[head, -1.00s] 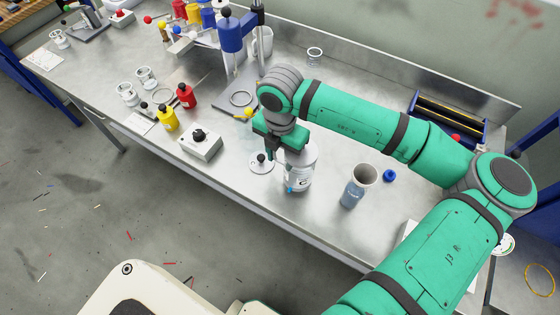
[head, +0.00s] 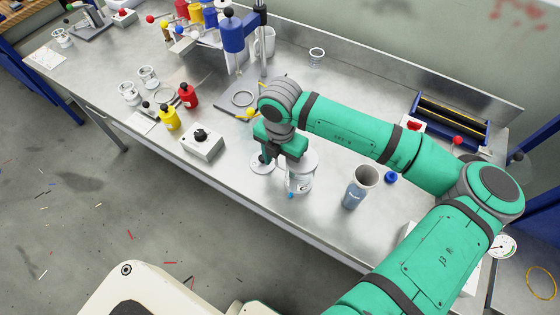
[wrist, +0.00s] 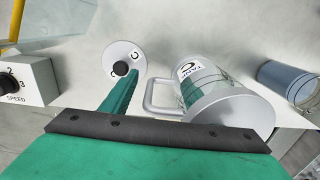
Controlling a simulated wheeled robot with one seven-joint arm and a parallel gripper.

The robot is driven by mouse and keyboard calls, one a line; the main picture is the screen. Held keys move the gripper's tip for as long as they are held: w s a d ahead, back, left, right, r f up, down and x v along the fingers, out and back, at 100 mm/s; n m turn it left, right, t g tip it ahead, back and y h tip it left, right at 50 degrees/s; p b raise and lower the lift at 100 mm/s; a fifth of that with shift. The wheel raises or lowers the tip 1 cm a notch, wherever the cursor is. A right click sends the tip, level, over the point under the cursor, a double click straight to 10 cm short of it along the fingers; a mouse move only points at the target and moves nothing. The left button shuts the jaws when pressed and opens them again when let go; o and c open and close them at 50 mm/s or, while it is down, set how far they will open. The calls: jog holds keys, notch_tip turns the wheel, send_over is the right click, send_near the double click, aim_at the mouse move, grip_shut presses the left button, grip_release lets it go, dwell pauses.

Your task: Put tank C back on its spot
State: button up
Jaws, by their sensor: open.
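Tank C (head: 300,183) is a clear, round vessel with a pale metal top and a side handle (wrist: 152,95). It stands on the bench near the front edge, and its label shows in the wrist view (wrist: 200,72). My gripper (head: 272,155) is open at the tank's handle side. One green finger (wrist: 118,92) shows between the handle and a round lid; the other finger is not clear. The lid (head: 262,164), marked C with a black knob, lies just left of the tank. A ring (head: 242,98) lies on the grey base plate under the blue-headed stand.
A speed control box (head: 202,143) is left of the lid. The stand (head: 233,40) rises behind my gripper.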

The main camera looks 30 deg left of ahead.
jog(key=shift+d+r, duration=0.15)
jog(key=shift+r, duration=0.1)
notch_tip(320, 180, up, 12)
jog(key=shift+f, duration=0.15)
jog(key=shift+w+d, duration=0.1)
jog(key=shift+w, duration=0.05)
dwell(0.3)
